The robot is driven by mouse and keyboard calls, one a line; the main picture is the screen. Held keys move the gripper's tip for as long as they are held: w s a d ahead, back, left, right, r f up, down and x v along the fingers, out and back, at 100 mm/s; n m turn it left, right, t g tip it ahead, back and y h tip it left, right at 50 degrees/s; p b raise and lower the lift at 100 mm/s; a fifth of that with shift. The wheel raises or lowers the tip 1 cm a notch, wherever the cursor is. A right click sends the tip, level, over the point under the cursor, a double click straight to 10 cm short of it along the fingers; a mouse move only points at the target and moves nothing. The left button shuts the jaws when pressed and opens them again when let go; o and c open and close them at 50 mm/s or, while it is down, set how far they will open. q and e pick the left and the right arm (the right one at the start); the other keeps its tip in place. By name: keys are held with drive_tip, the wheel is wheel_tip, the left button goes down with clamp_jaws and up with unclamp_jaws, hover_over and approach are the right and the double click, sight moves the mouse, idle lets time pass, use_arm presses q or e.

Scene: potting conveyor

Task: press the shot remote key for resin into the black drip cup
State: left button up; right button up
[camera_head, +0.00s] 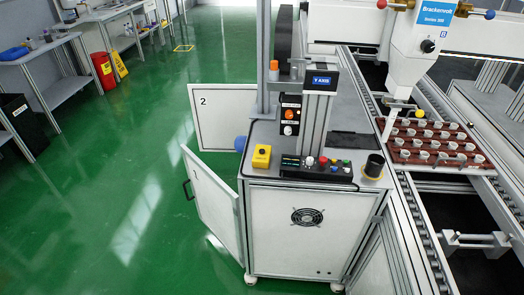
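A small yellow box with a dark button on top (261,157), likely the shot remote, sits on the left front of the grey cabinet top. A black cup (374,165) stands upright at the right front corner of the same top, with yellow at its base. Its inside is too dark to read. Neither of my grippers is in view.
A control panel (318,168) with coloured buttons lies between box and cup. A "Y AXIS" display (321,80) stands behind it. A red tray (391,152) of small pots sits on the conveyor. Cabinet doors 1 (213,198) and 2 (213,112) stand open.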

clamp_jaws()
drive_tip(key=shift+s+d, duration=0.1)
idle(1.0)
